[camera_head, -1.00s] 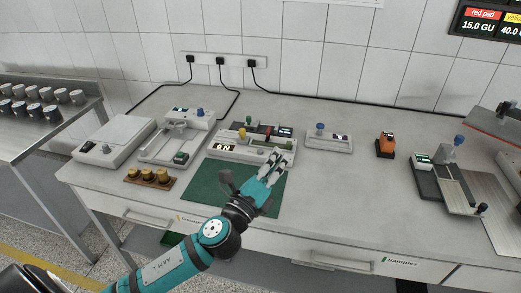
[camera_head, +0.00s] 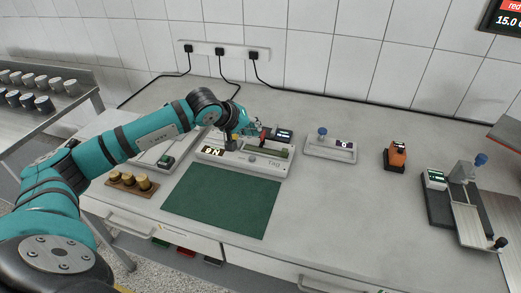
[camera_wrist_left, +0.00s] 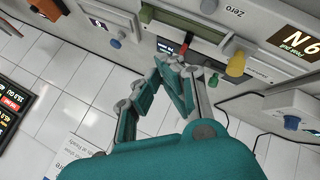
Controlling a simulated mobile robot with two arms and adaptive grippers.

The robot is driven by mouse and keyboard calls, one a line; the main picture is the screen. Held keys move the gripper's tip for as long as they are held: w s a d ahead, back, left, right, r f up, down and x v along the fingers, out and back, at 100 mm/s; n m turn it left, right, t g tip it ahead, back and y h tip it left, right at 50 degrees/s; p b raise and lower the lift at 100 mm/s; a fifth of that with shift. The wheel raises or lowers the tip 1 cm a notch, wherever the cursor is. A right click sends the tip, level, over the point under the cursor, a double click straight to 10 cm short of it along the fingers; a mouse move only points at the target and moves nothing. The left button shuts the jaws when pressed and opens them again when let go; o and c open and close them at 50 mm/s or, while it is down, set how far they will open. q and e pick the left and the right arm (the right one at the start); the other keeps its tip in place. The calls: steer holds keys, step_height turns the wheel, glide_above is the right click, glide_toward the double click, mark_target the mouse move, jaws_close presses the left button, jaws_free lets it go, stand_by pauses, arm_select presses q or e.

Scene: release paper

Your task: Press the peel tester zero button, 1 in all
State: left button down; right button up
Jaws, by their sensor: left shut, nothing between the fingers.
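The peel tester (camera_head: 278,171) is a pale box at the middle of the bench, with a lit display, a red part and a yellow knob. In the left wrist view it is upside down along the top, with the yellow knob (camera_wrist_left: 236,64) and red part (camera_wrist_left: 184,49). Its grey round zero button (camera_wrist_left: 208,6) shows there beside the word Zero, partly cut by the top edge. My left gripper (camera_head: 248,127) is shut and empty over the back of the tester, partly hidden by my arm. Its fingers (camera_wrist_left: 178,68) point toward the red part, apart from the button.
A green mat (camera_head: 222,202) lies bare in front of the tester. A small device with a blue knob (camera_head: 331,148) and an orange device (camera_head: 395,155) stand to the right. Brass weights (camera_head: 143,183) sit at the left. Cables run along the back wall.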

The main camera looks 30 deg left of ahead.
arm_select(q)
steer(key=a, duration=0.2)
steer(key=b, duration=0.5)
glide_above(250, 157)
steer(key=shift+y, duration=0.4)
step_height(250, 157, down, 7)
steer(key=shift+w+f, duration=0.1)
steer(key=shift+f, duration=0.1)
steer(key=shift+f+b, duration=0.5)
arm_select(e)
steer(key=f, duration=0.6)
steer(key=shift+w+a, duration=0.15)
steer(key=shift+w, duration=0.15)
steer(key=shift+d, duration=0.25)
steer(key=shift+f, duration=0.1)
arm_select(q)
steer(key=shift+f+b, duration=0.4)
steer(key=shift+b, duration=0.2)
arm_select(e)
steer(key=shift+a+f, duration=0.15)
steer(key=shift+f, duration=0.35)
